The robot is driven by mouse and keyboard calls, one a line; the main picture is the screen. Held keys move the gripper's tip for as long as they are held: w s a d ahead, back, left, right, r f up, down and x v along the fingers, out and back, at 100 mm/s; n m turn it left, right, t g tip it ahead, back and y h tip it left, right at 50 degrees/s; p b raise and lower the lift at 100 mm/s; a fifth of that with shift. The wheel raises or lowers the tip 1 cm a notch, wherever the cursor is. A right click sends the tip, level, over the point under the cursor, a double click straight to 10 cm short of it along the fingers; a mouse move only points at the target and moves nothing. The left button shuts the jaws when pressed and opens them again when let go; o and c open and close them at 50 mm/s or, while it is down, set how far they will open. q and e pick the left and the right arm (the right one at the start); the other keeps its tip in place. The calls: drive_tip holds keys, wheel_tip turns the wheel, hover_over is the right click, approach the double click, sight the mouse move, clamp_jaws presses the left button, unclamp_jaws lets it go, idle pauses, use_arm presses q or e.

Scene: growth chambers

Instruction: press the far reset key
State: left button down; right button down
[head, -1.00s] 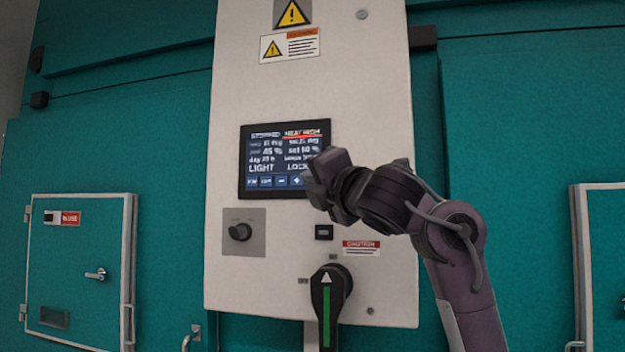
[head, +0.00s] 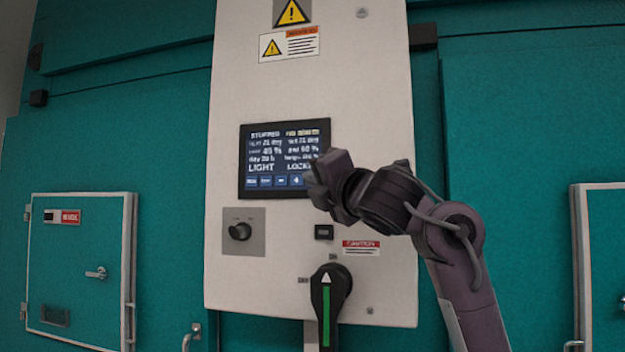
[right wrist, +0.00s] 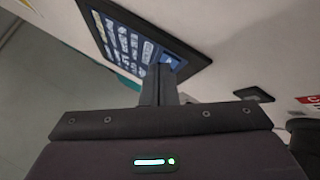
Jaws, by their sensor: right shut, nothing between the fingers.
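The control panel's dark touchscreen (head: 284,158) shows white text, with a row of blue keys (head: 265,181) along its bottom edge. No key reads clearly as reset. My right gripper (head: 317,186) is shut and empty at the lower right corner of the screen and hides the right end of the key row. In the right wrist view, the shut fingers (right wrist: 160,80) reach to a blue key (right wrist: 170,61) at the screen's corner; whether they touch it I cannot tell. My left gripper is out of view.
The white panel (head: 235,285) also carries a rotary knob (head: 240,231), a small black module (head: 323,232) and a large black handle with a green stripe (head: 328,295). Teal chamber walls (head: 530,110) lie around it, with a small latched door (head: 80,265) at left.

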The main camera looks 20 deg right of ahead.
idle(0.4)
drive_tip(key=shift+s+a, duration=0.4)
drive_tip(key=shift+s, duration=0.15)
drive_tip(key=s+a, duration=0.2)
drive_tip(key=s, duration=0.2)
drive_tip(key=shift+s+a, duration=0.1)
drive_tip(key=shift+a, duration=0.3)
drive_tip(key=shift+f, duration=0.1)
idle(0.4)
